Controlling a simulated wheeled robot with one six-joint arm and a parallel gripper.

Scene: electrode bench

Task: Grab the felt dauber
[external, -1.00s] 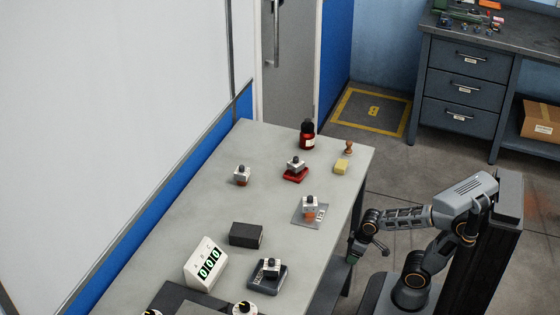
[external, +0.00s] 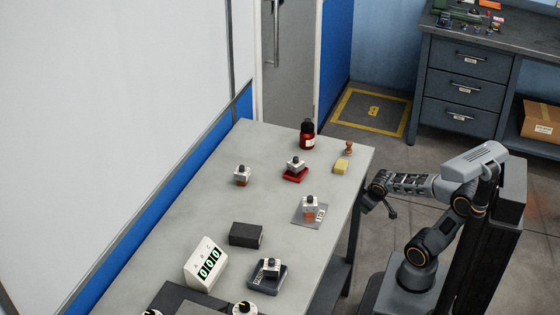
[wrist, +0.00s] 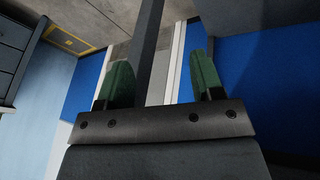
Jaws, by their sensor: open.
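A small brown knob-topped piece (external: 348,147), which looks like the felt dauber, stands upright near the far right corner of the grey table (external: 200,225). My gripper (external: 379,208) is off the table's right edge, nearer the camera than the brown piece and well apart from it. In the wrist view my gripper (wrist: 160,75) shows two green fingers spread apart with nothing between them. The brown piece cannot be made out in the wrist view.
A yellow block (external: 342,166) sits just in front of the brown piece, and a dark red bottle (external: 307,136) stands to its left. The table's right edge lies beside my arm.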

